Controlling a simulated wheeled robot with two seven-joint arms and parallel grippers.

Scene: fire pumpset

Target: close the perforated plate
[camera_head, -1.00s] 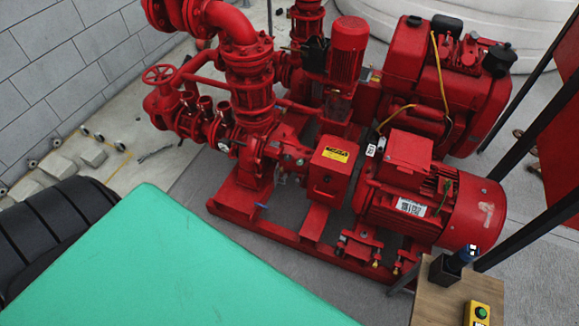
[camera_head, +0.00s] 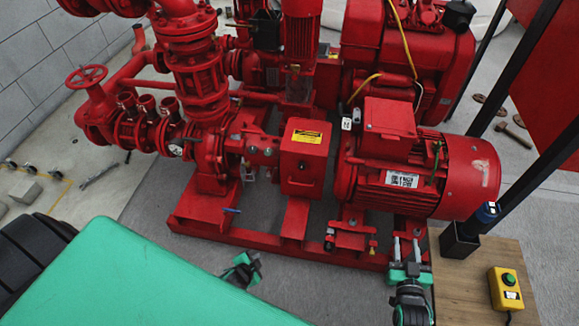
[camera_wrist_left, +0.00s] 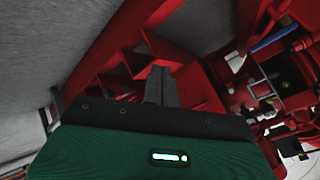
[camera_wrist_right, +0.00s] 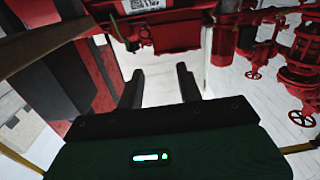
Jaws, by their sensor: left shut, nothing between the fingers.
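I cannot make out holes on any plate, so I cannot tell for sure which part is the perforated plate. A red box-shaped cover (camera_head: 302,172) with a yellow label sits between the pump and the motor. My left gripper (camera_head: 243,268) is low in front of the red base frame, shut and empty; in the left wrist view its fingers (camera_wrist_left: 160,84) are together, with red frame parts beyond. My right gripper (camera_head: 407,249) is by the front right of the frame, below the motor. In the right wrist view its fingers (camera_wrist_right: 160,76) are apart with nothing between them.
The red motor (camera_head: 418,176) and pump piping (camera_head: 198,75) fill the middle. A wooden table (camera_head: 465,275) with a yellow button box (camera_head: 505,289) and a dark holder (camera_head: 460,242) stands at the right.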

